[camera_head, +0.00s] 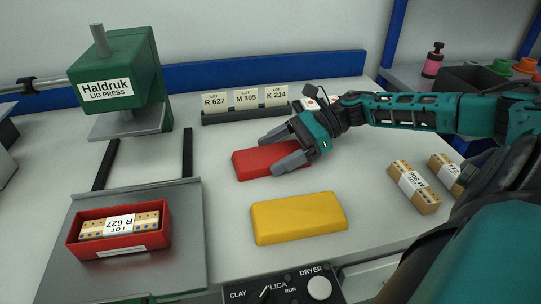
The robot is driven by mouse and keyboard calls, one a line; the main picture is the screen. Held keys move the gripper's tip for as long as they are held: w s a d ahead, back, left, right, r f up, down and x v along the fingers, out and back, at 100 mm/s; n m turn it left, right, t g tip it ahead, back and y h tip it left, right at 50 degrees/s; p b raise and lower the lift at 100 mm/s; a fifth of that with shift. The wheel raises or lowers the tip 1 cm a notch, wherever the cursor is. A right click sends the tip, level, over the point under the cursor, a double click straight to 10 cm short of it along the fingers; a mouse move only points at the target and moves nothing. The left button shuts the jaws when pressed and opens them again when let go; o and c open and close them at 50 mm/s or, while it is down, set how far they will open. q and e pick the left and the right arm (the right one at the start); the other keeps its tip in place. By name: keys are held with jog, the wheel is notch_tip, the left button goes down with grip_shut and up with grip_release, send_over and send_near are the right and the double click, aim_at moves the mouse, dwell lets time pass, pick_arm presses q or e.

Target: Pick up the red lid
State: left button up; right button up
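The red lid (246,164) lies flat on the light worktop near the middle in the head view. My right gripper (268,156) reaches in from the right, low over the lid. Its two grey fingers are spread, one by the lid's far side and one by its near side. The hand and fingers hide part of the lid's right end. I cannot tell whether the fingers touch it. My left gripper is out of view.
A yellow lid (298,217) lies in front of the red one. A red box (74,239) with a labelled block sits on the press plate (185,262) at left, before the green lid press (125,62). A card rack (245,115) stands behind. Labelled blocks (414,187) lie right.

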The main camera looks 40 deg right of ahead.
jog(key=c, duration=0.5)
jog(key=shift+r, duration=0.1)
jog(key=shift+c, duration=0.2)
